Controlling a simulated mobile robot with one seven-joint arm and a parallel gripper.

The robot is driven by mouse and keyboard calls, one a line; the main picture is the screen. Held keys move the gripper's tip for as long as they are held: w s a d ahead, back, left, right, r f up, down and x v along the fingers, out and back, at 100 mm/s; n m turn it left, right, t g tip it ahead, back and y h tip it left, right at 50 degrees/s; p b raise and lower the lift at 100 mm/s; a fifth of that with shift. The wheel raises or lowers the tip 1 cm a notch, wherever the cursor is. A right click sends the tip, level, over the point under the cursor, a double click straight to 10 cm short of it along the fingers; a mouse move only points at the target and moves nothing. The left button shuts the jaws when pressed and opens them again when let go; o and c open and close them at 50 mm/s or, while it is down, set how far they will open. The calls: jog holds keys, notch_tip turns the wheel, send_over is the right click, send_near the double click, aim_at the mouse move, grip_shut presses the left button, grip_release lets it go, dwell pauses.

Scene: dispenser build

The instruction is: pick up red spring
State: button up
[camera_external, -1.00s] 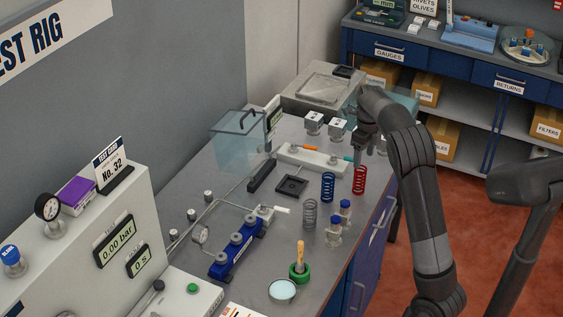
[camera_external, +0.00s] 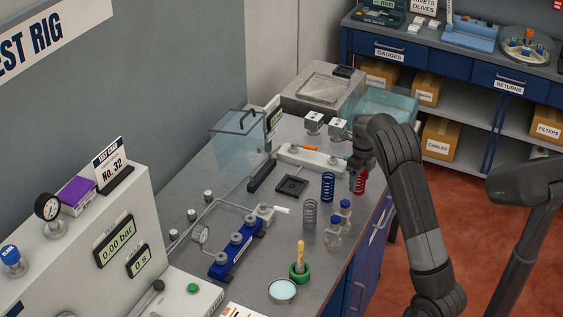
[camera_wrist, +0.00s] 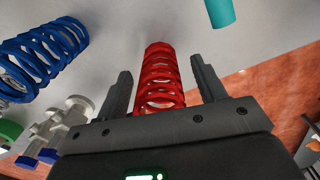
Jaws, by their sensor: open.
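The red spring (camera_external: 360,182) stands upright near the right edge of the bench, beside the blue spring (camera_external: 328,186). My gripper (camera_external: 357,170) is down at the red spring and hides its upper part in the external view. In the wrist view the red spring (camera_wrist: 161,80) lies between my two open fingers (camera_wrist: 162,92), with a gap visible toward the right finger and a smaller one toward the left. The fingers do not appear closed on it.
The blue spring also shows close on the left in the wrist view (camera_wrist: 40,58). A teal cylinder (camera_wrist: 219,10) shows in the wrist view.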

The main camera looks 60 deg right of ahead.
jog(key=c, duration=1.1)
